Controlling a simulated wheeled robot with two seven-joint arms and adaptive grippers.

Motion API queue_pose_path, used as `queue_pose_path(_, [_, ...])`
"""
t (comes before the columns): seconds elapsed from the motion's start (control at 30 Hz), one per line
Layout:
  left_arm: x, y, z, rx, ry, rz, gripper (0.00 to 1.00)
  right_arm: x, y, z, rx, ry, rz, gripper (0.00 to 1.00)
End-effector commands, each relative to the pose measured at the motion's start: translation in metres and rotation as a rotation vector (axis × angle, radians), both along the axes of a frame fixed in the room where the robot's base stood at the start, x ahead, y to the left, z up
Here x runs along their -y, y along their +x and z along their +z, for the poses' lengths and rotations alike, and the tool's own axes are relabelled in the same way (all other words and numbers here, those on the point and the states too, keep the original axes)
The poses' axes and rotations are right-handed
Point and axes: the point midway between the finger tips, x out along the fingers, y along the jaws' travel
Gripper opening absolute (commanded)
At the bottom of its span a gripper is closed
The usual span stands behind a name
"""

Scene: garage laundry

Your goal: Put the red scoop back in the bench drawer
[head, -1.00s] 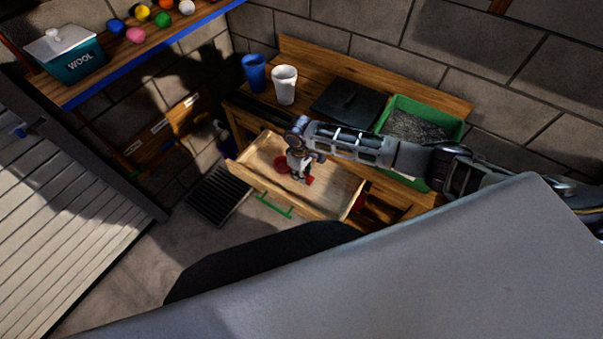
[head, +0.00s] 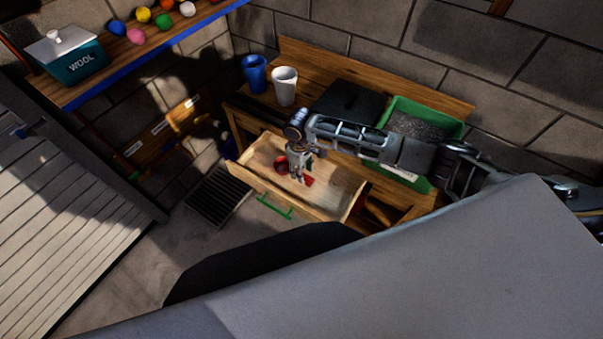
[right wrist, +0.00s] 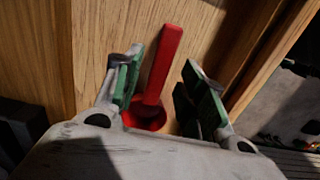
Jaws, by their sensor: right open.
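The red scoop (head: 281,164) lies on the floor of the open bench drawer (head: 337,194). In the right wrist view the scoop (right wrist: 157,72) lies between the fingers, its handle pointing up the picture and its bowl partly hidden by the gripper body. My right gripper (head: 299,174) is over the drawer, just above the scoop. In the right wrist view its two green-padded fingers (right wrist: 163,82) are apart, with a gap on either side of the handle. My left gripper is not in view.
The workbench (head: 318,84) carries a blue cup (head: 254,74), a white cup (head: 284,87), a dark flat panel (head: 347,103) and a green tray (head: 430,108) of dark grains. A shelf (head: 150,51) with a teal wool box (head: 68,59) and several coloured balls is at left. A floor grate (head: 217,196) lies beside the drawer.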

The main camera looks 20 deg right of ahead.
Motion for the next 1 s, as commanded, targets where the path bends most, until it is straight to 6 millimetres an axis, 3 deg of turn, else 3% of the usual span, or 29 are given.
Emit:
queue_pose_path(0.5, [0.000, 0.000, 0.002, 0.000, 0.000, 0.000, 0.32, -0.002, 0.003, 0.074, 0.002, 0.002, 0.000, 0.40])
queue_pose_path(0.7, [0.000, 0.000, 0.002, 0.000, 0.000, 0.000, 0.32, -0.002, 0.003, 0.086, 0.001, 0.001, 0.000, 0.40])
queue_pose_path(1.0, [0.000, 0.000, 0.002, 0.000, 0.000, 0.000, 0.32, -0.002, 0.003, 0.088, 0.001, 0.001, 0.000, 0.40])
